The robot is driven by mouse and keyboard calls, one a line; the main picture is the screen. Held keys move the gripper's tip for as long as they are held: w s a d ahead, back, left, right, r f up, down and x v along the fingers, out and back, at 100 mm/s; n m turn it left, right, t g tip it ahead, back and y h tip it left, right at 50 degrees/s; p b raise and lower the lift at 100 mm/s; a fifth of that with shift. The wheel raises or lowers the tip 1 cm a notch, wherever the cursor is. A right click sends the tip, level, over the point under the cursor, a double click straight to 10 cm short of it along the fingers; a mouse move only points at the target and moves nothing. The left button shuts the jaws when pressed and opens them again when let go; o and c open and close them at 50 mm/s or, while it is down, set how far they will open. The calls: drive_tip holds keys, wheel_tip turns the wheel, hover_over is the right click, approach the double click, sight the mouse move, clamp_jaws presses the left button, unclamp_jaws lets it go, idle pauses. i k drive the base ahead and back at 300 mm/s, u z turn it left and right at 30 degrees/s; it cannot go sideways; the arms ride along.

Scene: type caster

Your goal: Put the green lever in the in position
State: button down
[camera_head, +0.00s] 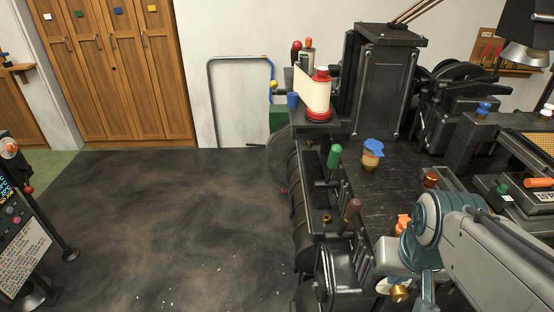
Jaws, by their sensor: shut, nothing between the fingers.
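The green lever (335,156) stands on the near left part of the black casting machine, right of the curved drum-like housing. Its green cylindrical handle points upward, with a slight tilt. Its lower end goes down among dark metal parts, so I cannot tell its exact setting. A similar lever with a dark red-brown handle (352,208) stands nearer to me. My arm reaches in from the right edge, and its teal and white joints hang over the near right of the machine. My gripper's fingers do not show. The visible arm is apart from the green lever.
A blue-capped jar (372,154) stands on the dark machine bed right of the lever. A cream spool with red ends (320,92) stands behind it. A tall black casing (380,85) rises at the back. Open dark floor (180,220) lies left of the machine.

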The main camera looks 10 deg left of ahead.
sight(336, 150)
drive_tip(key=u, duration=2.35)
drive_tip(key=k, duration=0.8)
drive_tip(key=z, duration=1.6)
drive_tip(key=i, duration=0.5)
